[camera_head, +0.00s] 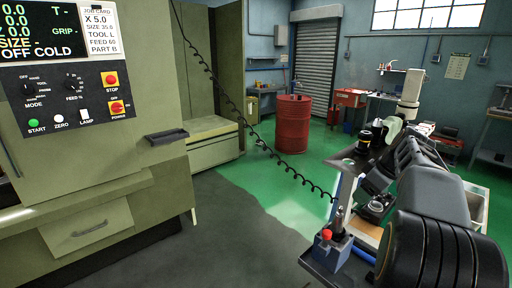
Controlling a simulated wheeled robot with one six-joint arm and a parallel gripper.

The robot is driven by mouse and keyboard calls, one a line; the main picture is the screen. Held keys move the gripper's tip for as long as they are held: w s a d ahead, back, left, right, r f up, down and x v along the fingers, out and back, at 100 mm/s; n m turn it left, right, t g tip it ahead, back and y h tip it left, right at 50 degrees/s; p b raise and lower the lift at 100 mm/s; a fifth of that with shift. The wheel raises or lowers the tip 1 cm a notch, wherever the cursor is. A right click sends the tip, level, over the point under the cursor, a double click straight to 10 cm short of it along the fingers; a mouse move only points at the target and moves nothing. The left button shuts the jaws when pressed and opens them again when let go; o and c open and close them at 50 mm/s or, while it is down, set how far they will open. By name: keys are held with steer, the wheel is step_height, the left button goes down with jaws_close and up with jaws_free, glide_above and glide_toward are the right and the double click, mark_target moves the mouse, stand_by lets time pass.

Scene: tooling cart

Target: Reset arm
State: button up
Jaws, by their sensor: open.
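My arm (430,190) comes in from the lower right corner, with a ribbed black joint and dark grey links, and reaches over the tooling cart. A dark angular part at its left looks like my gripper (374,186), low over the cart top. It is open; its fingers are hard to make out against the dark items there. I see nothing held in it. The cart (318,262) is partly hidden behind my arm.
A small device with a red ball knob (327,234) stands on the cart's near corner. A green-grey machine (90,130) with a control panel fills the left. A coiled black cable (240,117) hangs across the middle. A red drum (293,124) stands behind. The floor between is clear.

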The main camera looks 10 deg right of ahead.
steer(key=s+a+f+m+g+h, duration=0.1)
steer(key=s+a+f+m, duration=0.25)
steer(key=f+m, duration=0.4)
steer(key=s+a+f, duration=0.1)
steer(key=s+a, duration=0.2)
steer(key=a, duration=0.4)
steer(key=s+a+f+n, duration=0.1)
steer(key=s+a, duration=0.2)
steer(key=a, duration=0.5)
steer(key=s+a+f+n+h, duration=0.1)
steer(key=s+a+f, duration=0.1)
steer(key=a, duration=0.5)
steer(key=shift+s+a+t, duration=0.3)
steer(key=shift+s+a, duration=0.1)
steer(key=shift+s, duration=0.15)
steer(key=shift+c, duration=0.3)
